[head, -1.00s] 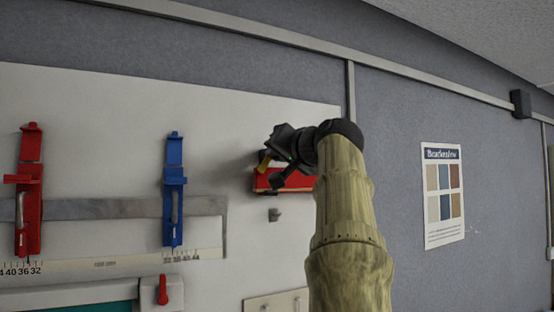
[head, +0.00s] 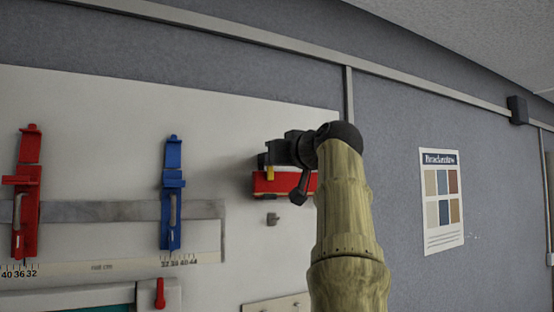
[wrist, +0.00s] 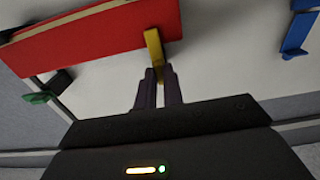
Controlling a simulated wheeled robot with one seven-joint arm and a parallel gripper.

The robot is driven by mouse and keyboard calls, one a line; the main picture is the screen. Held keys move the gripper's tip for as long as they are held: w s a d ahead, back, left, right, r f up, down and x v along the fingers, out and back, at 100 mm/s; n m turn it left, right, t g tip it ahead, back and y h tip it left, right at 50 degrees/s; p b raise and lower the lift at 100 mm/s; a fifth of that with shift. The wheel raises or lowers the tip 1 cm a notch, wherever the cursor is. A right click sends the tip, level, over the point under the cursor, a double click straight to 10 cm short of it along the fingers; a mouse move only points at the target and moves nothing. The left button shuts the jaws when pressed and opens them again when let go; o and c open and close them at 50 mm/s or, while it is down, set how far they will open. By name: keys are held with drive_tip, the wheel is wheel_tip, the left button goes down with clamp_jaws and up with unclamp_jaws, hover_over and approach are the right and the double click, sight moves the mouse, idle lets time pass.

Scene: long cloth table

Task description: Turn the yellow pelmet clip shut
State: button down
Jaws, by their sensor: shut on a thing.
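The yellow pelmet clip (head: 270,173) sits at the left part of the red pelmet block (head: 277,186) on the white board, just under my gripper in the head view. In the wrist view the yellow clip (wrist: 156,50) stands across the edge of the red block (wrist: 95,35). My gripper (wrist: 159,82) is shut on the clip's near end, with its dark fingers on either side. In the head view my gripper (head: 268,160) and arm hide the right part of the red block.
Two red and blue sliding clamps, red (head: 26,190) and blue (head: 172,195), stand on the board to the left. A small grey hook (head: 272,219) is below the red block. A colour-sample poster (head: 442,200) hangs on the right wall panel.

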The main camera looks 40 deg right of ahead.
drive_tip(key=shift+f, duration=0.15)
drive_tip(key=c, duration=1.5)
unclamp_jaws()
drive_tip(key=shift+s, duration=0.1)
drive_tip(key=b+v, duration=0.4)
drive_tip(key=v, duration=1.3)
drive_tip(key=shift+s+b, duration=0.1)
drive_tip(key=shift+b, duration=0.25)
drive_tip(key=shift+d, duration=0.1)
